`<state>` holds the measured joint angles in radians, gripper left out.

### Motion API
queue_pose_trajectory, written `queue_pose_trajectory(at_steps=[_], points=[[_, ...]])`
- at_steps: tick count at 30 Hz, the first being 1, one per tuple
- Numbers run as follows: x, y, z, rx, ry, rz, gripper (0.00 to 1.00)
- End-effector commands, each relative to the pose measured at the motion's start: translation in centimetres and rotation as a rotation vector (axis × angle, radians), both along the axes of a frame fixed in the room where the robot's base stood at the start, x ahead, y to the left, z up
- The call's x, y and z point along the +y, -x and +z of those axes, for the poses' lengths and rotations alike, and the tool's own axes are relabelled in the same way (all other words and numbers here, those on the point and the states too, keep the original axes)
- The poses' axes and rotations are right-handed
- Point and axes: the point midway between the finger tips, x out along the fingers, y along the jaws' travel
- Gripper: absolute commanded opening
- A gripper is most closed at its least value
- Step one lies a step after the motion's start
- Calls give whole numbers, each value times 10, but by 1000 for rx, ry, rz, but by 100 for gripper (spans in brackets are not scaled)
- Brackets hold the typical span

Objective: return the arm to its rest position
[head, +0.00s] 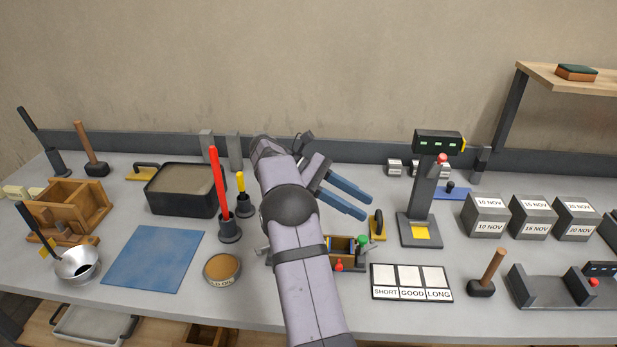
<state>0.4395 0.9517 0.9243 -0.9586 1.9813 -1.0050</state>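My arm reaches up from the bottom middle of the head view and bends at its elbow. My gripper (367,209) has two blue fingers pointing right and down, above the middle of the bench. The fingers are apart with a gap between them, and nothing shows in the gap. The gripper appears clear of the things around it. My forearm and wrist hide part of the bench behind them.
On the grey bench (330,170), a small wooden mould (343,243) sits beneath the gripper. A yellow-based trowel (378,226) and a tester stand (419,222) are to its right. Dated cubes (487,216) stand farther right. A dark tray (181,205) and blue mat (153,258) are left.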

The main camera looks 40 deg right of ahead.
Motion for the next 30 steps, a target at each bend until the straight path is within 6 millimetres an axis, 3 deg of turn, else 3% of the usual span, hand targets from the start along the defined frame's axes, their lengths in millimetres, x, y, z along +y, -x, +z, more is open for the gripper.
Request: queue_pose_trajectory(at_steps=[8,14,23,30], points=[[11,-6,-4,-59,-13,38,39],[51,-18,-20,-237,-59,107,39],[164,-11,-60,-617,-176,74,39],[262,25,-88,-892,-261,-101,39]])
